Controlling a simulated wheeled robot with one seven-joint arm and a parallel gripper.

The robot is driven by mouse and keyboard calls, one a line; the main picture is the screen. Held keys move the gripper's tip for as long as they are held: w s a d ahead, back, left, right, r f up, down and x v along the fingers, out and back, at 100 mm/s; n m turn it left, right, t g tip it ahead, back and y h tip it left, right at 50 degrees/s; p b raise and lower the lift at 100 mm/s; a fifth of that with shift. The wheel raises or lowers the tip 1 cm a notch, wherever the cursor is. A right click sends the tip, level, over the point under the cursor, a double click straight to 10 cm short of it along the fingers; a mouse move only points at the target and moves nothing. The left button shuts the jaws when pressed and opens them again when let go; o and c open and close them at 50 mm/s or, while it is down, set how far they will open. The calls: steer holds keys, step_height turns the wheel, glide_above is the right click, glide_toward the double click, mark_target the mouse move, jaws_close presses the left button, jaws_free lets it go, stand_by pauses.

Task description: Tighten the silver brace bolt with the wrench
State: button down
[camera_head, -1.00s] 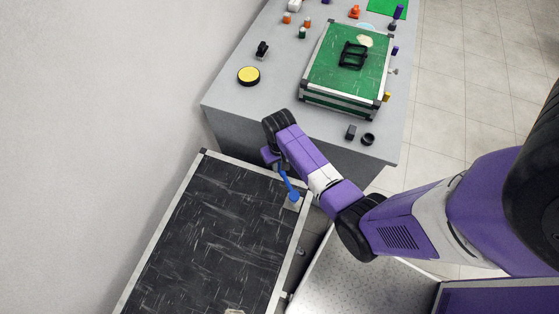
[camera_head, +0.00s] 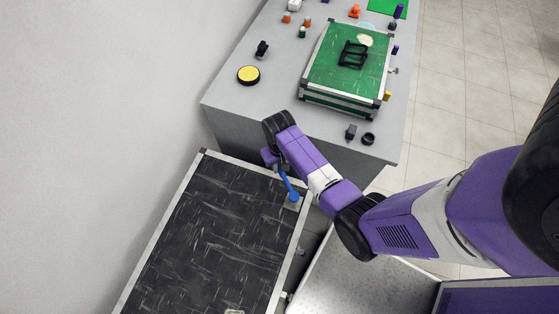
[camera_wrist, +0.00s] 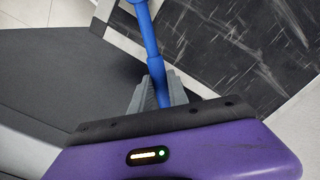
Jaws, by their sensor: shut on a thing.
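My gripper (camera_wrist: 157,92) is shut on the blue wrench (camera_wrist: 147,30), and its grey fingers close around the handle in the wrist view. In the head view the wrench (camera_head: 287,183) slants down and to the right from my gripper (camera_head: 281,169). Its far end is over a small pale metal plate (camera_head: 291,206) at the top right corner of the black-topped case (camera_head: 215,235). I cannot make out the silver brace bolt; the wrench end may cover it. I cannot tell whether the wrench end touches the plate.
A grey table (camera_head: 230,104) stands behind the black-topped case. It holds a green-topped case (camera_head: 325,75), a yellow round button (camera_head: 249,75), a black ring (camera_head: 368,139) and several small parts. A wall is on the left. A metal surface (camera_head: 355,280) lies right of the black-topped case.

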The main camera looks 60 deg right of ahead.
steer(key=shift+f+b, duration=0.4)
steer(key=shift+f, duration=0.45)
